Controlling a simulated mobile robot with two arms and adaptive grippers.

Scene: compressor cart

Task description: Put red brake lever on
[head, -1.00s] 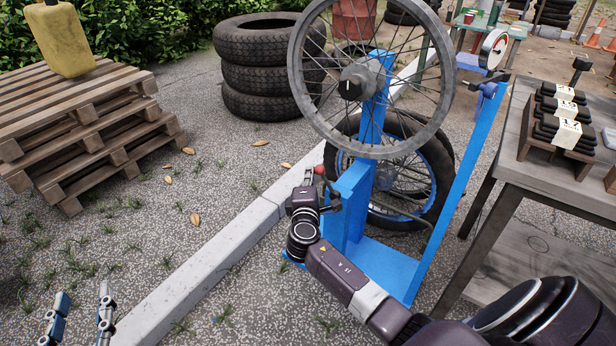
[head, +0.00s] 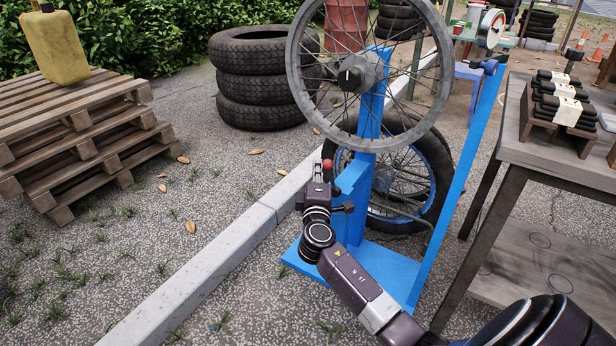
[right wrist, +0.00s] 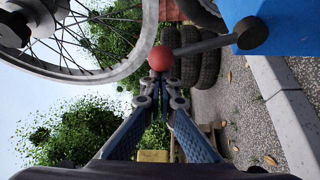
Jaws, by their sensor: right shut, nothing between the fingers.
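The brake lever is a dark rod with a red ball knob (head: 327,165), mounted on the blue wheel stand (head: 368,110). In the right wrist view, the red knob (right wrist: 161,58) is just beyond my fingertips, and the rod (right wrist: 207,45) runs from it to a dark pivot on the blue stand. My right gripper (head: 319,172) is beside the knob at the stand's left side. In the right wrist view, its fingers (right wrist: 160,90) converge, shut with nothing between them. I cannot tell if the tips touch the knob. My left gripper is out of view.
A spoked wheel (head: 436,95) is mounted on the stand close above the gripper. A second wheel (head: 437,190) stands behind it. A workbench (head: 545,160) is on the right. Stacked tyres (head: 255,115), pallets (head: 75,130) and a kerb (head: 215,250) are to the left.

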